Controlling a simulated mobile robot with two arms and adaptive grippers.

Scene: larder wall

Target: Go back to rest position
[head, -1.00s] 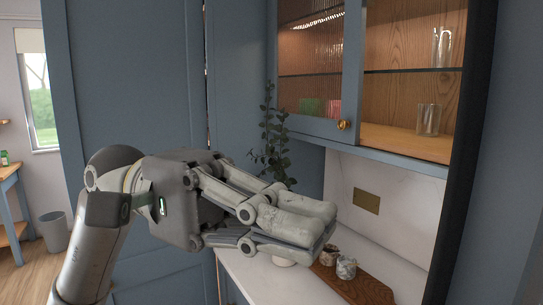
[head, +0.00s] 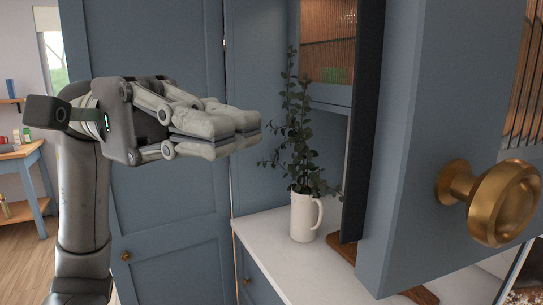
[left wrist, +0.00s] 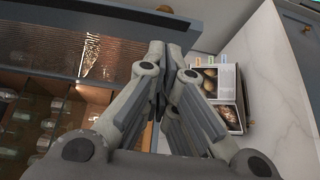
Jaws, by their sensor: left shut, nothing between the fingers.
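My left gripper (head: 250,130) is raised in front of the tall blue cupboard door in the head view. Its fingers are together, with nothing held, and point right. In the left wrist view the closed fingers (left wrist: 172,50) reach up the middle of the picture with free air around the tips. My right gripper is in neither view.
A large blue cabinet door with a brass knob (head: 503,203) stands close at right. A white jug (head: 304,217) with a leafy plant (head: 296,120) stands on the white worktop (head: 275,226).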

